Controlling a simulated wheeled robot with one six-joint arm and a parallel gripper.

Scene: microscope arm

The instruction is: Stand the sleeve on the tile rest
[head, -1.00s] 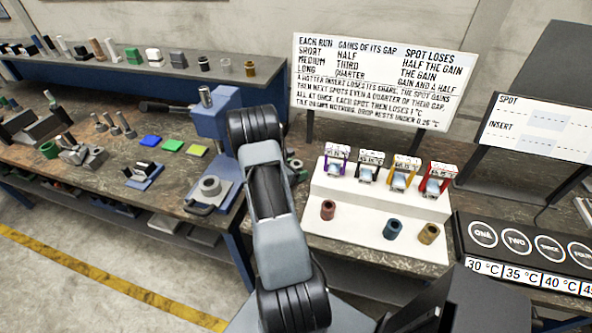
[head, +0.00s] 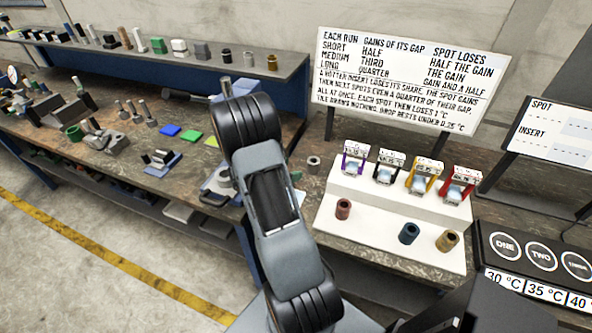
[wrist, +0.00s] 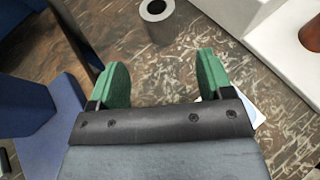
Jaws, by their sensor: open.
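A grey hollow cylinder, which looks like the sleeve (wrist: 157,20), stands upright on the dark mottled bench at the top of the wrist view. In the head view it shows just right of my arm (head: 313,163). My gripper (wrist: 164,62) has green fingers spread wide apart with nothing between them. The sleeve lies beyond the fingertips, apart from them. A pale flat piece (wrist: 258,112) shows beside the right finger, partly hidden; I cannot tell if it is the tile rest.
A white stepped stand (head: 385,225) to the right carries a red (head: 343,209), a teal (head: 408,233) and a brass cylinder (head: 447,240) below several coloured clamps. A blue upright (wrist: 20,95) is left of the gripper. A sign (head: 400,80) stands behind.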

